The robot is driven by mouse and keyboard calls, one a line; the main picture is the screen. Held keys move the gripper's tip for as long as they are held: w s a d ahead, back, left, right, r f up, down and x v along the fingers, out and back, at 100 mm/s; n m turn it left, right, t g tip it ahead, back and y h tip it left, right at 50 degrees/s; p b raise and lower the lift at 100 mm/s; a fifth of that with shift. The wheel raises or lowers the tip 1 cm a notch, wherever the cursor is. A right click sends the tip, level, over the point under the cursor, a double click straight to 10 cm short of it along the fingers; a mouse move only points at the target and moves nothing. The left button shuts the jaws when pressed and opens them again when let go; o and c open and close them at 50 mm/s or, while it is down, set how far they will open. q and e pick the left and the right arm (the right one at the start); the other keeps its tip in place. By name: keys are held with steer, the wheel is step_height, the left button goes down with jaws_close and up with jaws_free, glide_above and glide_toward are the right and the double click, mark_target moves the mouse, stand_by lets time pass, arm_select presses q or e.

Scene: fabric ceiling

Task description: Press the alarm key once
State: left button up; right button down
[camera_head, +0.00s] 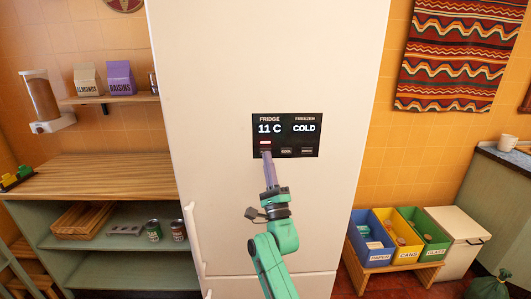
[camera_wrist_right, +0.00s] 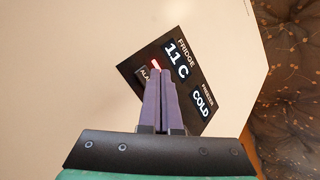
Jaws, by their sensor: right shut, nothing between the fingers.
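The fridge control panel (camera_head: 287,135) is a black rectangle on the pale fridge door. Its display reads FRIDGE 11 C and FREEZER COLD. A row of small keys runs along its lower edge. The alarm key (camera_wrist_right: 146,75) is at the panel's lower left, with a small lit red mark above it. My right gripper (camera_head: 267,155) is shut and empty, its purple fingertips over the lower-left key in the head view. In the wrist view the fingertips (camera_wrist_right: 160,72) are just beside the ALARM label. I cannot tell whether they touch it. My left gripper is not in view.
The fridge (camera_head: 230,60) fills the middle, with a handle (camera_head: 193,240) at its lower left. A wooden counter with shelves (camera_head: 90,172) stands left. Blue, yellow and green bins (camera_head: 408,228) sit on a low bench at right. The space before the door is clear except for my arm.

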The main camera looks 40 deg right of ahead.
steer(key=shift+w+d, duration=0.25)
steer(key=shift+w, duration=0.1)
steer(key=shift+w+d+b, duration=0.2)
steer(key=shift+w+b, duration=0.05)
steer(key=shift+b, duration=0.35)
stand_by(0.4)
stand_by(0.3)
steer(key=shift+s+a+p, duration=0.4)
steer(key=shift+s+a, duration=0.05)
steer(key=shift+s, duration=0.15)
steer(key=s+a+p, duration=0.1)
steer(key=s, duration=0.1)
steer(key=s+a+p, duration=0.1)
steer(key=s+a, duration=0.1)
stand_by(0.3)
